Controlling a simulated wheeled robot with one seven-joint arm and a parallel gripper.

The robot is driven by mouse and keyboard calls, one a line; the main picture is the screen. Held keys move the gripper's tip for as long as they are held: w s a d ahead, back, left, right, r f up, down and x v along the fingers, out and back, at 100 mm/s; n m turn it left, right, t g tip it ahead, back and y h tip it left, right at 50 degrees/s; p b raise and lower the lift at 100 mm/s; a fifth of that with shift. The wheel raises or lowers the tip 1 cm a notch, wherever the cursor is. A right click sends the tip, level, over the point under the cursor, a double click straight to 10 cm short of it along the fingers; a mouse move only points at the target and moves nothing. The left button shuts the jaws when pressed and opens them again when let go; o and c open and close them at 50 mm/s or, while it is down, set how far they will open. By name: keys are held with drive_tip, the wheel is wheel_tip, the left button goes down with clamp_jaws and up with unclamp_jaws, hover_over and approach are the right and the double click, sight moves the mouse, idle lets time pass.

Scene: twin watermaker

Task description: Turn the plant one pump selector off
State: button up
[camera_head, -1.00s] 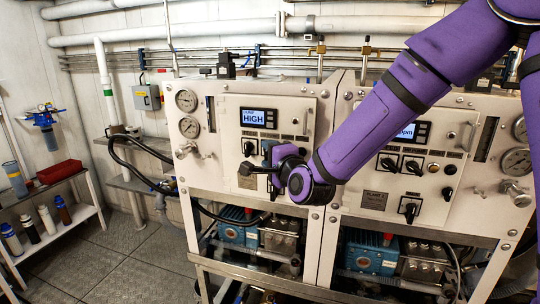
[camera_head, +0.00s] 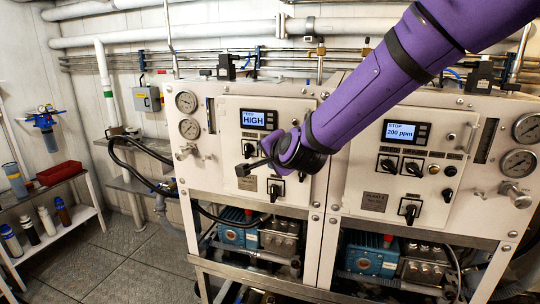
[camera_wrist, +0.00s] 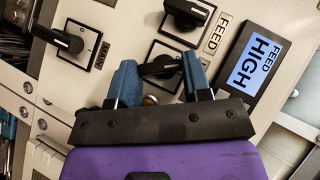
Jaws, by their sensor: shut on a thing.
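My gripper (camera_head: 268,150) is at the left plant's panel (camera_head: 228,186), at the right of its two upper selectors. In the wrist view its blue fingers (camera_wrist: 160,72) stand on either side of a black selector knob (camera_wrist: 160,66) and are shut on it. The handle runs roughly between the fingertips, and its plate is partly covered. In the head view my gripper hides this knob. The selector to its left (camera_head: 248,149) carries a FEED label in the wrist view. A lower selector (camera_head: 275,190) is free; it also shows in the wrist view (camera_wrist: 62,40).
The left display (camera_head: 254,119) reads FEED HIGH. The right plant's panel (camera_head: 347,215) has its own selectors and a display (camera_head: 399,131) reading 200 ppm. Gauges and valves (camera_head: 188,150) line the left panel's edge. A shelf with bottles (camera_head: 45,221) stands far left.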

drive_tip(key=shift+a+r+n+g+h, duration=0.1)
drive_tip(key=shift+n+g+h, duration=0.5)
drive_tip(key=shift+h, duration=0.15)
drive_tip(key=shift+a+r+n+g+h, duration=0.1)
drive_tip(key=shift+n+g+h, duration=0.45)
drive_tip(key=shift+h, duration=0.2)
drive_tip(key=shift+w+d+r+n+h, duration=0.1)
drive_tip(key=shift+n+h, duration=0.15)
drive_tip(key=shift+h, duration=0.05)
drive_tip(key=o, duration=0.9)
drive_tip(key=v, duration=1)
drive_tip(key=shift+s+r, duration=0.25)
drive_tip(key=shift+s, duration=0.05)
